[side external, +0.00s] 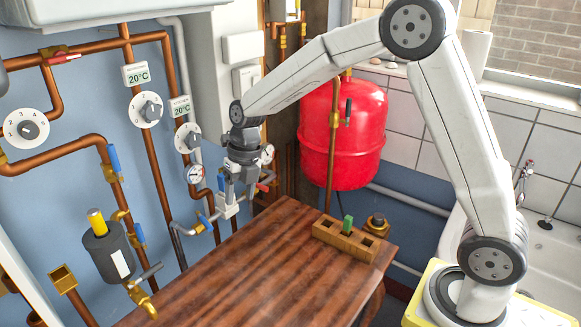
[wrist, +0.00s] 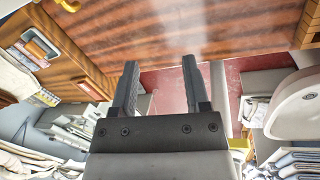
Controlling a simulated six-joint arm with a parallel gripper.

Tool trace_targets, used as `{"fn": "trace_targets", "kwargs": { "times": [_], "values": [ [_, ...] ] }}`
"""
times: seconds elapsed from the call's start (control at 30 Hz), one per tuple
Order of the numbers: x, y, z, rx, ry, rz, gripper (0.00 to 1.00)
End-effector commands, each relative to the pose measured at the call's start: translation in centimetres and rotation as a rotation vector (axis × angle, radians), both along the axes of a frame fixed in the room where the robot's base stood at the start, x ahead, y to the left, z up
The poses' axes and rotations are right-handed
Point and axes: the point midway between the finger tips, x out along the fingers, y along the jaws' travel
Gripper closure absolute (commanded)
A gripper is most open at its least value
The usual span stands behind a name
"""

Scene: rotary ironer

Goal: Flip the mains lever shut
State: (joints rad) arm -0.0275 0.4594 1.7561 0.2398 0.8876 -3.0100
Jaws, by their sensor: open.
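I cannot tell for sure which lever is the mains lever. A red lever (side external: 263,187) shows beside my gripper (side external: 232,185) in the side view, next to a white fitting (side external: 228,207) on the pipework. Blue levers sit on the copper pipes at the left (side external: 114,158), lower down (side external: 139,233) and just left of the white fitting (side external: 206,221). Another red lever (side external: 64,58) is on the top left pipe. My gripper hangs by the wall above the back of the table. In the wrist view its dark fingers (wrist: 155,85) are apart with nothing between them; no lever is clearly visible there.
The wooden table (side external: 230,275) is mostly clear. A wooden block with a green peg (side external: 346,224) is at its right edge. A red tank (side external: 341,135) stands behind. Dials (side external: 145,109), gauges and a grey canister (side external: 107,252) crowd the left. A sink (side external: 535,255) is at right.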

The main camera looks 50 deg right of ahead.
Motion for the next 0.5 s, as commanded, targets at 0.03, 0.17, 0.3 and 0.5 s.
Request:
{"fn": "trace_targets", "kwargs": {
  "times": [0.03, 0.17, 0.3, 0.5],
  "values": [
    [-0.11, -0.01, 0.09, 0.0, -0.001, 0.0, 0.4],
    [-0.22, -0.01, 0.13, 0.0, -0.001, 0.0, 0.4],
    [-0.21, -0.01, 0.11, 0.0, -0.001, 0.0, 0.4],
    [-0.06, -0.04, 0.07, 0.006, 0.003, -0.017, 0.91]
  ]
}}
